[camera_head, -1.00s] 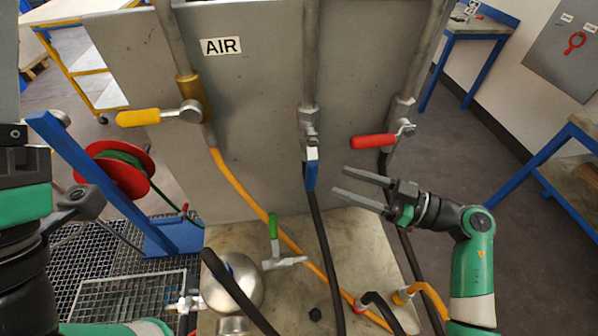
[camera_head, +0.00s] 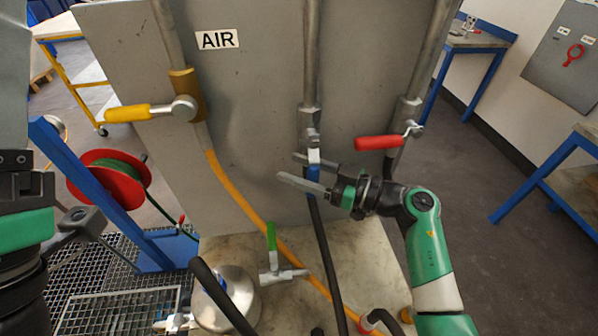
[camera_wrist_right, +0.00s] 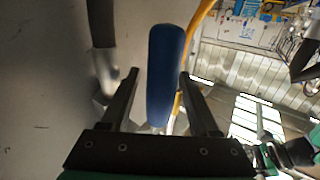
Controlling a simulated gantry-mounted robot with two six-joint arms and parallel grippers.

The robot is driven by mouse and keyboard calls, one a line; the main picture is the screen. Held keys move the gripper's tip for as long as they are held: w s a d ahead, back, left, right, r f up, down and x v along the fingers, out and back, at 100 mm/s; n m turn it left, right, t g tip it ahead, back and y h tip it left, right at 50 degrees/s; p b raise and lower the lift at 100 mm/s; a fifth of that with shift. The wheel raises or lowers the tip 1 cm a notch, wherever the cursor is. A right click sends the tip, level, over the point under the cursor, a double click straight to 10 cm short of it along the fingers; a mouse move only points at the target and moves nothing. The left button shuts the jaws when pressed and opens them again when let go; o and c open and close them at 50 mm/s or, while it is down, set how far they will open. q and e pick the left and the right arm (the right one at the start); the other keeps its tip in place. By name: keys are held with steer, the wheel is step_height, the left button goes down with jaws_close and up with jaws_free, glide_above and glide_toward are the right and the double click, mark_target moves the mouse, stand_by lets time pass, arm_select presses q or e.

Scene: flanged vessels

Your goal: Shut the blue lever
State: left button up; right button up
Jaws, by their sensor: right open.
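The blue lever (camera_head: 314,172) hangs down along its pipe on the middle of the grey panel. My right gripper (camera_head: 288,167) is open at the blue lever, with one finger on the panel side and one on the near side in the head view. In the right wrist view the blue lever (camera_wrist_right: 165,75) shows between the two open fingers (camera_wrist_right: 160,88). I cannot tell whether either finger touches it. My left arm shows at the left edge of the head view, but its gripper is not visible.
A yellow lever (camera_head: 128,113) and a red lever (camera_head: 379,142) lie on either side, both roughly level. Black and orange hoses run down in front of the panel (camera_head: 255,120).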

jaws_close()
stand_by(1.4)
